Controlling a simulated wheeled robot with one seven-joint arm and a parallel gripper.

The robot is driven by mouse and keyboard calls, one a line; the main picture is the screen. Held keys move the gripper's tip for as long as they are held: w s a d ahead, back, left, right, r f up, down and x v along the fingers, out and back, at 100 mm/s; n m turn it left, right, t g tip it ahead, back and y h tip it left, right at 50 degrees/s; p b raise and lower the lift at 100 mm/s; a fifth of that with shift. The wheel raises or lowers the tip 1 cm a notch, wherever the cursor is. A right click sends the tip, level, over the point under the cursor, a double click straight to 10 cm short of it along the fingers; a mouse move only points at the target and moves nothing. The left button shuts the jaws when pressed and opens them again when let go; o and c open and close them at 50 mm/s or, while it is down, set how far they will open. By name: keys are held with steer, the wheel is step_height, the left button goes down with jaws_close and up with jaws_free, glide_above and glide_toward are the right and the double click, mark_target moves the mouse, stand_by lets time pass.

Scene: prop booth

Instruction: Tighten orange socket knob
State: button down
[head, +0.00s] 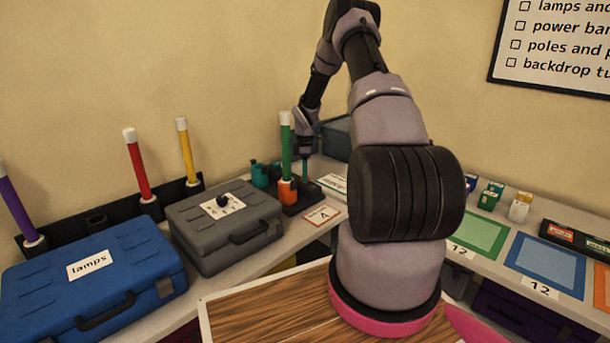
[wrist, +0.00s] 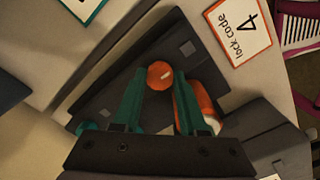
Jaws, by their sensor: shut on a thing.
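The orange socket (head: 287,190) stands on a dark base at the back of the side counter, with a green pole (head: 286,140) upright in it. In the wrist view part of the orange socket (wrist: 206,100) shows beside and behind the right finger. The orange knob (wrist: 160,75), with a small pale mark, sits between my two teal fingertips. My gripper (wrist: 157,84) is shut on this knob. In the head view my gripper (head: 305,172) points down just right of the green pole, and the knob cannot be made out there.
A grey case (head: 228,235) and a blue case (head: 95,285) stand on the counter left of the socket. Red (head: 138,165), yellow (head: 187,150) and purple (head: 18,205) poles stand behind them. A lock code card (head: 322,214) lies in front of the base. A teal piece (head: 261,174) stands left of the socket.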

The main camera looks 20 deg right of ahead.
steer(key=m, duration=2.2)
stand_by(0.7)
steer(key=shift+c, duration=2.2)
jaws_free()
